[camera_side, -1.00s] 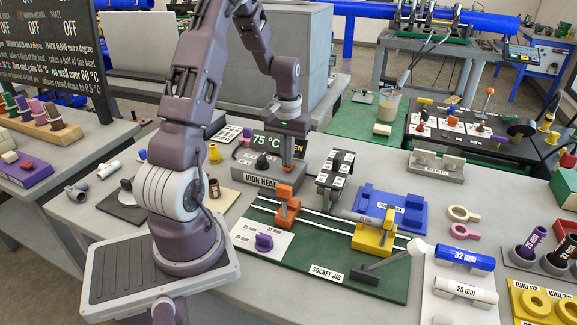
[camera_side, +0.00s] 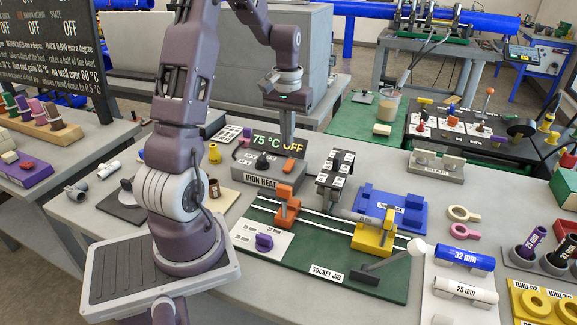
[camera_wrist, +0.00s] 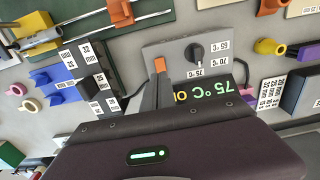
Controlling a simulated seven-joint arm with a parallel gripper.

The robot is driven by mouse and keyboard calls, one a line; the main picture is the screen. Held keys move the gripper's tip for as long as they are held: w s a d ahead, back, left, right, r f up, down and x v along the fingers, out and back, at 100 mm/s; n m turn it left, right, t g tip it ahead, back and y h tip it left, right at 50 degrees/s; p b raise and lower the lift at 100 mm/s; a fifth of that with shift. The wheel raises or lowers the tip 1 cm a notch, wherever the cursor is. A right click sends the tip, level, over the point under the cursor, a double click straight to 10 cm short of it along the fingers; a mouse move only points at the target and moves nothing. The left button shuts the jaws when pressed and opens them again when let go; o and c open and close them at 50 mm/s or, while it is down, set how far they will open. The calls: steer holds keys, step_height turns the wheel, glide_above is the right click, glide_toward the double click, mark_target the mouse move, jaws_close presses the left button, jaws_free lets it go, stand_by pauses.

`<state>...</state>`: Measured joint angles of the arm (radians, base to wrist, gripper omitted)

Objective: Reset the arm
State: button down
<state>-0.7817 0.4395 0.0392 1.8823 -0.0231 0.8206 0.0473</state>
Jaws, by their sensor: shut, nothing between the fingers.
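My gripper (camera_side: 287,142) is shut and empty, pointing down above the back right of the iron heater (camera_side: 258,178). Its fingertips are apart from the heater's orange switch (camera_side: 289,168) in the side view. In the wrist view my shut fingers (camera_wrist: 160,82) stand beside the orange switch (camera_wrist: 159,64) and cover part of the display. The display (camera_side: 278,145) reads 75 °C and OFF in the side view, with a finger in front of it. The heater's black knob (camera_wrist: 194,53) shows clearly in the wrist view, among temperature labels.
The green socket jig (camera_side: 330,262) with an orange clamp (camera_side: 287,205) and yellow clamp (camera_side: 373,237) lies in front of the heater. A black labelled rack (camera_side: 336,170) and a blue holder (camera_side: 385,205) stand to the right. A grey cabinet stands behind.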

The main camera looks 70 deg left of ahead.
steer(key=s+d+r+m+t+y, duration=0.1)
steer(key=d+r+m, duration=0.1)
steer(key=d+r, duration=0.4)
steer(key=d+r+m+t, duration=0.15)
steer(key=d+r, duration=0.25)
steer(key=d, duration=0.4)
steer(key=s+d+r+m+t, duration=0.1)
steer(key=s+d+m, duration=0.1)
steer(key=s+d, duration=0.4)
steer(key=s+d+r+m+t+h, duration=0.1)
steer(key=s+d+m+t, duration=0.1)
steer(key=s+d, duration=0.5)
steer(key=shift+d+r+m, duration=0.4)
steer(key=shift+d+m, duration=0.05)
steer(key=shift+m, duration=0.3)
